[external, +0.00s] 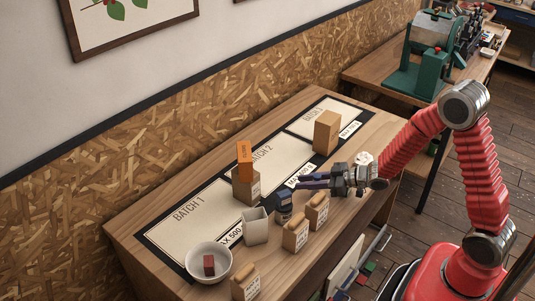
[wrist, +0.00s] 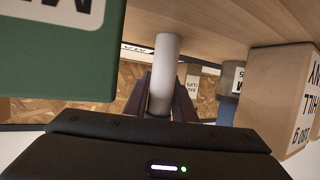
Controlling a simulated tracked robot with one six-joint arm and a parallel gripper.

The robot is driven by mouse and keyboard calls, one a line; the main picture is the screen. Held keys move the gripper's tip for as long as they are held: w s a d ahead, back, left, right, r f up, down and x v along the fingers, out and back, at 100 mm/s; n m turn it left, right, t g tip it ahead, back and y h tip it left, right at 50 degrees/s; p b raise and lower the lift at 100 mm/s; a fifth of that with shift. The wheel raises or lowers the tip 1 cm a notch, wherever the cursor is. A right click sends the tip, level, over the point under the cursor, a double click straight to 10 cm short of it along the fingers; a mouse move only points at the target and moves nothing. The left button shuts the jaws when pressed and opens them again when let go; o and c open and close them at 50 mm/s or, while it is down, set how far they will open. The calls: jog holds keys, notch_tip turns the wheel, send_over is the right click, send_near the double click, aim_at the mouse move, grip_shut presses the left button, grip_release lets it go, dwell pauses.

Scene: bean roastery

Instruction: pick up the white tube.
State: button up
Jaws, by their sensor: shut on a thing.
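The white tube (wrist: 164,70) shows in the wrist view as a plain pale cylinder between my two dark fingers. My gripper (wrist: 161,108) is shut on it, with the fingers on either side of its lower part in the picture. In the external view my gripper (external: 300,182) reaches in from the right, low over the bench near the dark blue container. I cannot make out the tube in the external view. Whether it touches the bench is not clear.
Close by stand a dark blue container (external: 283,207), tan bags (external: 317,212) (external: 296,234) and a grey cup (external: 256,226). Beyond are an orange box (external: 245,159) on a tan box (external: 246,188), and another tan box (external: 327,133). A white bowl (external: 190,262) holds a red block.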

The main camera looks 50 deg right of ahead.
grip_shut()
jog(key=shift+r, duration=0.1)
notch_tip(320, 180, up, 10)
dwell(0.7)
dwell(0.5)
